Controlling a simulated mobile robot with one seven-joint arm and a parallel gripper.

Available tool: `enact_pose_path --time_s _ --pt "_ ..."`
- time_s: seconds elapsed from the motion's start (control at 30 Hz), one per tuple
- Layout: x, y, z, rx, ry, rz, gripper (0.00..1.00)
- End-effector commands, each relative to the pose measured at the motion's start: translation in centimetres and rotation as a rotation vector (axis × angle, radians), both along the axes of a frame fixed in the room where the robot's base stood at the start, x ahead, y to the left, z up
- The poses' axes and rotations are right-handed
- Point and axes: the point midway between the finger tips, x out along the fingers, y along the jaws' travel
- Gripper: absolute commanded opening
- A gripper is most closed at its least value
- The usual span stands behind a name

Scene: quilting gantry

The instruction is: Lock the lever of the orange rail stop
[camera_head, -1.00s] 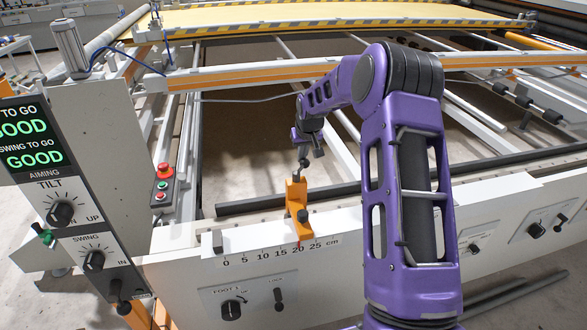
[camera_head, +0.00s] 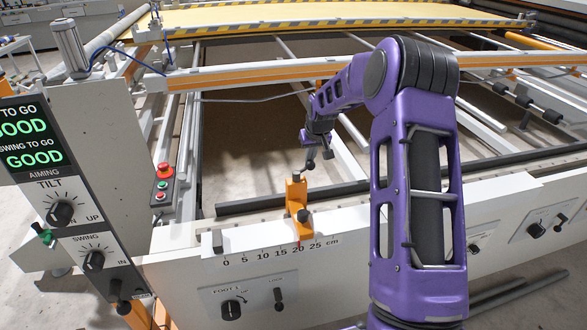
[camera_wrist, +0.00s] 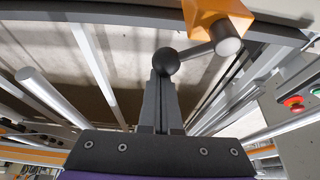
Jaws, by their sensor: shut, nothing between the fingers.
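The orange rail stop (camera_head: 297,197) sits on the white front rail, by the 20 mark of its cm scale. It also shows at the top of the wrist view (camera_wrist: 205,14). Its lever has a silver pivot (camera_wrist: 228,38), a short rod and a black ball knob (camera_wrist: 166,61). In the wrist view the knob points left of the pivot, towards my side. My gripper (camera_wrist: 160,80) is shut and empty, its fingertips right at the knob, touching or nearly so. In the head view my gripper (camera_head: 311,155) is above and slightly right of the stop.
A dark bar (camera_head: 245,206) runs along the rail behind the stop. A button box with a red button (camera_head: 163,170) stands to the left. A panel with knobs and a GOOD display (camera_head: 35,158) is at far left. Open floor lies inside the frame.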

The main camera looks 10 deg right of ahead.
Motion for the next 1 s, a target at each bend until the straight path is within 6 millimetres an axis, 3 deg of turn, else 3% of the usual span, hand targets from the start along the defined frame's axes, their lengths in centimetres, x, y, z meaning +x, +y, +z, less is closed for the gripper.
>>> enact_pose_path --time_s 1.0 --pt "-2.1 -1.6 0.0 0.0 0.001 0.0 0.0"
